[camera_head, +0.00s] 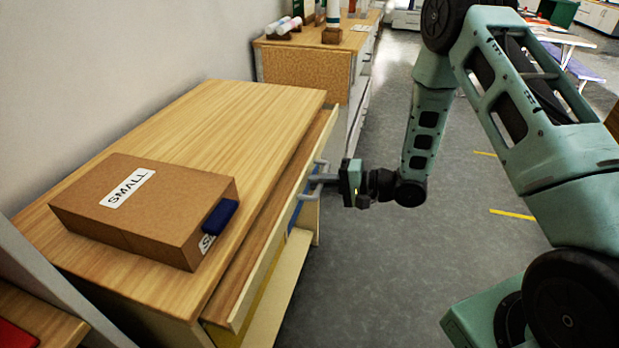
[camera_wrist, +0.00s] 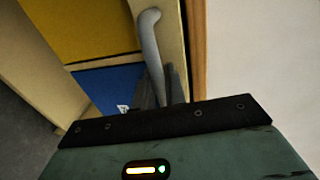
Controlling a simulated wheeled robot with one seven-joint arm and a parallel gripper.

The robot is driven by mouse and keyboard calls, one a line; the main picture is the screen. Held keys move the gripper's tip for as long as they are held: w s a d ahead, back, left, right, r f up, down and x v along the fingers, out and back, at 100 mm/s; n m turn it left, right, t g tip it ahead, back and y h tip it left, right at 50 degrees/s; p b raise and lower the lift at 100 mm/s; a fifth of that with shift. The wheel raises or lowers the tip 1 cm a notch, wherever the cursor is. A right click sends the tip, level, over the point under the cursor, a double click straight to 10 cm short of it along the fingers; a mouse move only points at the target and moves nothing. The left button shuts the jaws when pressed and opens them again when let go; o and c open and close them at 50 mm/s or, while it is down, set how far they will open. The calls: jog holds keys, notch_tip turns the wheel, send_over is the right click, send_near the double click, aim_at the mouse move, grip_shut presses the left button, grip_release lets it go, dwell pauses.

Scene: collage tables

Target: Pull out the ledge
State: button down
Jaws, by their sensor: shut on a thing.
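The ledge (camera_head: 271,247) is a long pale wooden front along the right side of the wooden table (camera_head: 222,110). It stands out a little from the table's edge, with a narrow wooden strip showing behind it. A grey bar handle (camera_head: 319,163) is fixed to its outer face. My gripper (camera_head: 316,181) is shut on this handle from the aisle side. In the wrist view, the bent grey handle (camera_wrist: 151,42) runs down between my fingers (camera_wrist: 160,92), against the pale front (camera_wrist: 173,40). My fingertips are partly hidden by the gripper's dark edge.
A brown box (camera_head: 150,207) marked SMALL lies on the table, with a dark blue object (camera_head: 219,216) at its right end. A lower shelf (camera_head: 283,290) juts out under the ledge. Another cabinet (camera_head: 305,66) stands behind. Grey floor (camera_head: 365,285) to the right is free.

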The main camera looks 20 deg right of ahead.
jog(key=f+p+v, duration=0.2)
jog(key=v, duration=0.9)
jog(key=d+f+p+v, duration=0.1)
jog(key=f+p+v, duration=0.2)
jog(key=v, duration=0.9)
jog(key=shift+s+d, duration=0.2)
jog(key=shift+s, duration=0.25)
jog(key=shift+r, duration=0.1)
jog(key=c, duration=1.6)
grip_release()
jog(key=shift+o, duration=0.2)
jog(key=b+v, duration=0.1)
jog(key=v, duration=1.6)
jog(key=shift+d+b, duration=0.2)
jog(key=shift+b, duration=0.1)
jog(key=shift+s, duration=0.1)
